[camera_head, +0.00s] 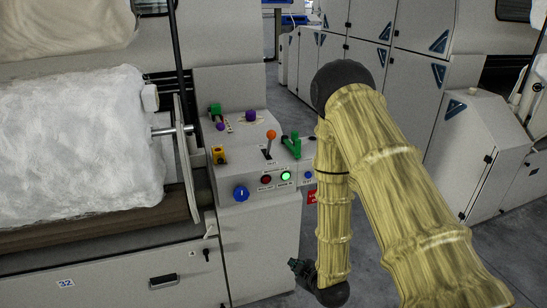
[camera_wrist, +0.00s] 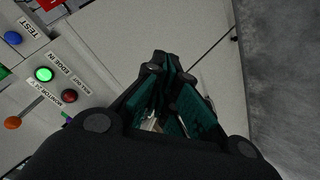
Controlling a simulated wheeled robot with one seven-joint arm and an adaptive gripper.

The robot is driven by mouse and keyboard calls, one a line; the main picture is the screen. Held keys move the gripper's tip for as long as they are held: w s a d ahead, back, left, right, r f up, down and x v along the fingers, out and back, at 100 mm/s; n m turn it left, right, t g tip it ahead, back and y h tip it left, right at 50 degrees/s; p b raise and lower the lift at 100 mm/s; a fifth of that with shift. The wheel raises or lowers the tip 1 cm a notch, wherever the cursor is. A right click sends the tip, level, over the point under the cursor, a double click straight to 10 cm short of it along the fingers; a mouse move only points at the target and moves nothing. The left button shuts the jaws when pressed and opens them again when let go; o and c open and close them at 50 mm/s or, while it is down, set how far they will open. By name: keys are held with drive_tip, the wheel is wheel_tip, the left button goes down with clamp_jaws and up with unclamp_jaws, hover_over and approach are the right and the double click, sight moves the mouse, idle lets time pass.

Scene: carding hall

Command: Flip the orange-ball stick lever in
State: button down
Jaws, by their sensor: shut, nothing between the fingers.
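The orange-ball stick lever (camera_head: 271,135) stands up from a dark slot on the sloped top of the grey control box (camera_head: 250,218). Its thin stem looks nearly upright. In the wrist view an orange ball (camera_wrist: 12,123) shows at the left edge, and its stem is barely visible. My gripper (camera_head: 296,266) is low in front of the box's right side, below the panel and well apart from the lever. In the wrist view my gripper's dark green fingers (camera_wrist: 161,60) come together at the tips, shut and empty.
Near the lever are a green-handled lever (camera_head: 292,147), a purple knob (camera_head: 250,116), a yellow switch (camera_head: 219,155), a blue knob (camera_head: 241,193), a red button (camera_head: 266,179) and a lit green button (camera_head: 286,176). A white fibre roll (camera_head: 75,140) lies left. Grey floor is free at right.

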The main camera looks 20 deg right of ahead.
sight(269, 138)
drive_tip(key=w+d+r+n+t+y+b, duration=0.1)
drive_tip(key=w+r+n+t, duration=0.4)
drive_tip(key=w+r, duration=0.3)
drive_tip(key=w+d+r+n+t+y+b, duration=0.2)
drive_tip(key=w+r+n+t, duration=0.2)
drive_tip(key=r, duration=1.3)
drive_tip(key=w+n, duration=0.2)
drive_tip(key=w, duration=0.2)
drive_tip(key=shift+w+d+r+t, duration=0.15)
drive_tip(key=shift+r+t, duration=0.15)
drive_tip(key=shift+t, duration=0.1)
drive_tip(key=p+x, duration=0.1)
drive_tip(key=x, duration=1.3)
drive_tip(key=shift+p, duration=0.4)
